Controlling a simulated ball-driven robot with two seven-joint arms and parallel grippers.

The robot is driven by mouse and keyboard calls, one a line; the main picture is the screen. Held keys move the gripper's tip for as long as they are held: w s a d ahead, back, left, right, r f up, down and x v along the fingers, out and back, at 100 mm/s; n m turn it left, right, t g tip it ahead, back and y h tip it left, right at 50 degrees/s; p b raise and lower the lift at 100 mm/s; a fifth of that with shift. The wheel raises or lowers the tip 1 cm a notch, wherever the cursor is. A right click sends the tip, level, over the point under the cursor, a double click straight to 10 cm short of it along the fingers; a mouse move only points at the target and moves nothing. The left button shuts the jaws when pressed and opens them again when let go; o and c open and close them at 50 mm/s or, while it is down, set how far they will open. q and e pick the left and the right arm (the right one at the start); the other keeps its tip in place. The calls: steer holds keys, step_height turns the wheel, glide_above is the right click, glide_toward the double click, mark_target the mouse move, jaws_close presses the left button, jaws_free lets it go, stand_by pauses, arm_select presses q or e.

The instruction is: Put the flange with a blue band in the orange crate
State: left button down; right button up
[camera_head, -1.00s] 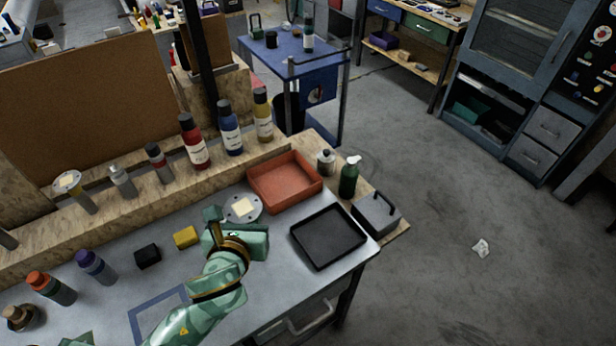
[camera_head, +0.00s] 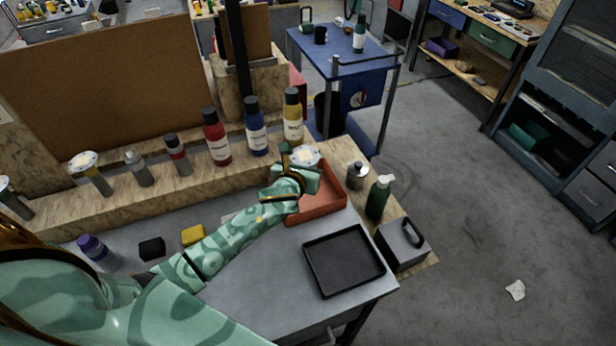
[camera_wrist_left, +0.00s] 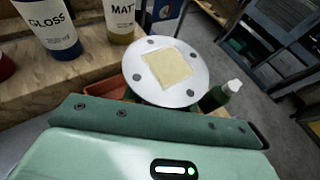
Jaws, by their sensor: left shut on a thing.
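A round pale metal flange (camera_head: 304,155) with bolt holes and a cream square on its face is held by my left gripper (camera_head: 298,172). In the left wrist view the flange (camera_wrist_left: 150,88) stands out just beyond the green gripper (camera_wrist_left: 160,110), its face toward the camera. I cannot see a blue band on it; its sides are hidden. The left gripper is shut on it, above the far left part of the orange crate (camera_head: 322,207). A corner of the crate shows behind the flange in the wrist view (camera_wrist_left: 105,90). My right gripper is not in view.
Red, blue and yellow-labelled bottles (camera_head: 256,128) stand on the wooden ledge close behind. A black tray (camera_head: 343,262) lies in front of the crate. A green pump bottle (camera_head: 378,197) and a grey box (camera_head: 402,243) stand to the right.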

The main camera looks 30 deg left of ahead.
arm_select(q)
steer(key=f+b, duration=0.1)
steer(key=f, duration=0.1)
steer(key=w+f+b, duration=0.1)
steer(key=f, duration=0.1)
steer(key=w+f+b, duration=0.1)
steer(key=f, duration=0.1)
steer(key=shift+w+a+f, duration=0.15)
steer(key=shift+w+a, duration=0.05)
steer(key=shift+a, duration=0.2)
steer(key=c, duration=1.5)
jaws_free()
steer(key=o, duration=0.4)
